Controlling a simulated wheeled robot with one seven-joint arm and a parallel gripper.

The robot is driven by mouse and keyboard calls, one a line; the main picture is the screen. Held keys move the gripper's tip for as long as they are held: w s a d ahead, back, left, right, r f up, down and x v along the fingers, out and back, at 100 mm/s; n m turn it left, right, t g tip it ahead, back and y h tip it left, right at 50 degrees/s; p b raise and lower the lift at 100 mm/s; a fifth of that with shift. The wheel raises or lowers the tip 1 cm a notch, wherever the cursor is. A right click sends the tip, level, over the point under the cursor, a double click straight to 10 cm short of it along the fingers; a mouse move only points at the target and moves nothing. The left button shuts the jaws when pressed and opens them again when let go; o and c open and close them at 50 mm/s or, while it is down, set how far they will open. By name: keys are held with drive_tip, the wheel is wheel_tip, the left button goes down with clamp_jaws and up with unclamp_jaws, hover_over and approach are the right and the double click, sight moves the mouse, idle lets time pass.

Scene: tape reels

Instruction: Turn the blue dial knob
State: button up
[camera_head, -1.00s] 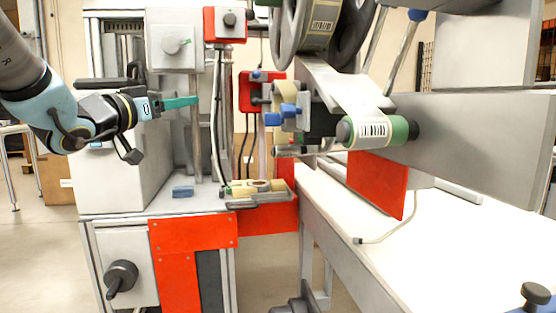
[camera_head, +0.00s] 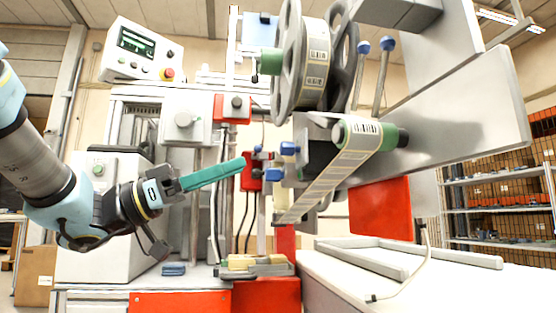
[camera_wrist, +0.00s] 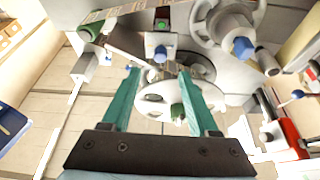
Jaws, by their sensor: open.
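Two blue knobs show on the tape machine in the head view, an upper one (camera_head: 290,148) and a lower one (camera_head: 275,174). I cannot tell which is the dial knob. My gripper (camera_head: 243,162) reaches in from the left, its teal fingers tilted slightly up, with the tips just left of the knobs. In the wrist view my gripper (camera_wrist: 159,70) is open and empty. A blue knob (camera_wrist: 160,54) lies ahead, between the lines of the two fingertips and apart from them. Another blue knob (camera_wrist: 243,47) is farther right.
A large tape reel (camera_head: 290,65) stands above the knobs, and a green-ended roller (camera_head: 360,133) sits to their right. A red box (camera_head: 250,172) is close behind the fingertips. A grey box with a knob (camera_head: 184,120) is above my gripper.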

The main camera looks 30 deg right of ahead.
sight(280, 150)
drive_tip(key=x, duration=0.9)
drive_tip(key=shift+b, duration=0.3)
drive_tip(key=shift+c, duration=0.2)
clamp_jaws()
